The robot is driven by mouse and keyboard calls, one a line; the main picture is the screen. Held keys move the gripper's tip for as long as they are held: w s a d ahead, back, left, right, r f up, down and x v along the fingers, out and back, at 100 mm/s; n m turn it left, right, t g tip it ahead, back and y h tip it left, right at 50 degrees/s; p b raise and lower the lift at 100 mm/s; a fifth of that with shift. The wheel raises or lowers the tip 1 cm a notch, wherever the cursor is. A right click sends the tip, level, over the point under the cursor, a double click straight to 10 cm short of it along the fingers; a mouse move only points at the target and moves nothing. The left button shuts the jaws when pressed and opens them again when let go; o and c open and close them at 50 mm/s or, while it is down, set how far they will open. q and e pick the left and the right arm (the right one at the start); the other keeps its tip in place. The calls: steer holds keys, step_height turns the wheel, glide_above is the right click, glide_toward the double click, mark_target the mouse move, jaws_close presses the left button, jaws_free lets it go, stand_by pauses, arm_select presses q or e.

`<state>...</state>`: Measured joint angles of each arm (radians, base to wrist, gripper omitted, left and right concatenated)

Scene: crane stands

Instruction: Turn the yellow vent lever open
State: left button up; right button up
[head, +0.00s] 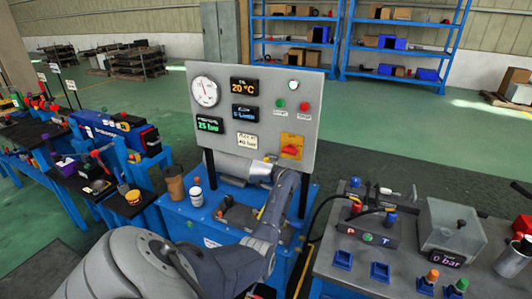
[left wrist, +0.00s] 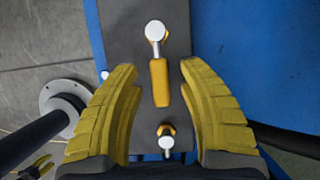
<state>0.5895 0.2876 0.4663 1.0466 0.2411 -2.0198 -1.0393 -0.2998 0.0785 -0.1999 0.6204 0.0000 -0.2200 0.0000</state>
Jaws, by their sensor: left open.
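The yellow vent lever (left wrist: 160,82) shows in the left wrist view as a short yellow bar on a dark grey plate (left wrist: 125,18). A silver round knob (left wrist: 155,31) is at its upper end, and a smaller silver-and-yellow fitting (left wrist: 166,138) is below it. My left gripper (left wrist: 160,68) is open, its two yellow fingers on either side of the lever with a gap to each. Contact is not visible. In the head view my left arm reaches over the blue stand (head: 195,222); its fingers and the lever cannot be made out clearly there. My right gripper is not in view.
A grey panel (head: 265,85) with a gauge and displays stands behind the arm. A brown cup (head: 174,183) and a white jar (head: 196,196) are left of the arm. A grey bench (head: 340,285) with several fittings stands at right. A round flange (left wrist: 62,97) is left of the plate.

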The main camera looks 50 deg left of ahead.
arm_select(q)
jaws_close()
steer(key=shift+d, duration=0.1)
stand_by(0.4)
